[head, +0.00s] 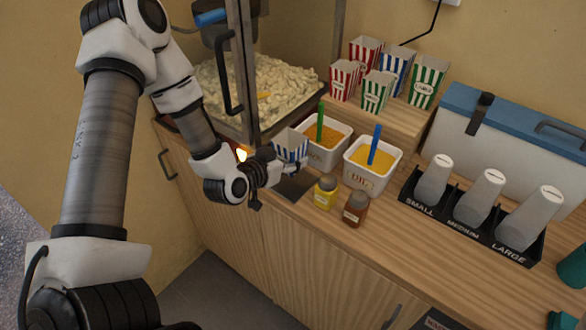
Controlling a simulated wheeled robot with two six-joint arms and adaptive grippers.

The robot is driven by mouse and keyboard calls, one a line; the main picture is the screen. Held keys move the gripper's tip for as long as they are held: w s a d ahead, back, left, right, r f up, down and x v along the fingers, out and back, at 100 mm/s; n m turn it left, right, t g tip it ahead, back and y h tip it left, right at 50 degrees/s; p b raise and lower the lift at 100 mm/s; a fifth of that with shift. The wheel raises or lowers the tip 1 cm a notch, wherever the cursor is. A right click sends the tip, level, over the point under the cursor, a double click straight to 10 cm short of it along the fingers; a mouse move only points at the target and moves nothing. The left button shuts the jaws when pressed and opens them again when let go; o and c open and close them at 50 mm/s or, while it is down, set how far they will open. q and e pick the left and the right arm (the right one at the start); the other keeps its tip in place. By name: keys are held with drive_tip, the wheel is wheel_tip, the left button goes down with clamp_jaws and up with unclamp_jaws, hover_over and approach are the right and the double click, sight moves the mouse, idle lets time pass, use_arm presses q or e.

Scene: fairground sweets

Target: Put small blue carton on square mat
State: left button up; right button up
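The small blue carton (291,145), with blue and white stripes, is at my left gripper (287,167), in front of the popcorn machine. The gripper's fingers look closed on the carton's lower part, which they partly hide. The carton looks roughly upright and just above the back of the dark square mat (294,189); whether it touches the mat cannot be told. The mat lies near the counter's front edge, partly covered by the gripper. My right gripper is not in view.
Two white tubs (372,177) stand right of the carton, close by. A yellow-labelled jar (325,192) and a brown jar (356,208) stand right of the mat. Striped cartons (376,91) stand on a wooden riser behind. A cup rack (470,222) is at right.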

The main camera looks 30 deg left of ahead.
sight(290, 180)
use_arm(q)
drive_tip(key=f, duration=0.5)
drive_tip(key=shift+w+a, duration=0.25)
drive_tip(key=shift+w, duration=0.1)
drive_tip(key=shift+w+f, duration=0.15)
drive_tip(key=shift+f, duration=0.15)
drive_tip(key=shift+s+d+r, duration=0.15)
drive_tip(key=shift+s+r, duration=0.1)
drive_tip(key=shift+s+f, duration=0.1)
drive_tip(key=shift+f, duration=0.2)
drive_tip(key=o, duration=0.9)
drive_tip(key=shift+o, duration=0.2)
drive_tip(key=shift+w, duration=0.25)
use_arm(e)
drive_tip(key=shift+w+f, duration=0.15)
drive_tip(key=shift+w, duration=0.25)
use_arm(q)
drive_tip(key=shift+s+r, duration=0.1)
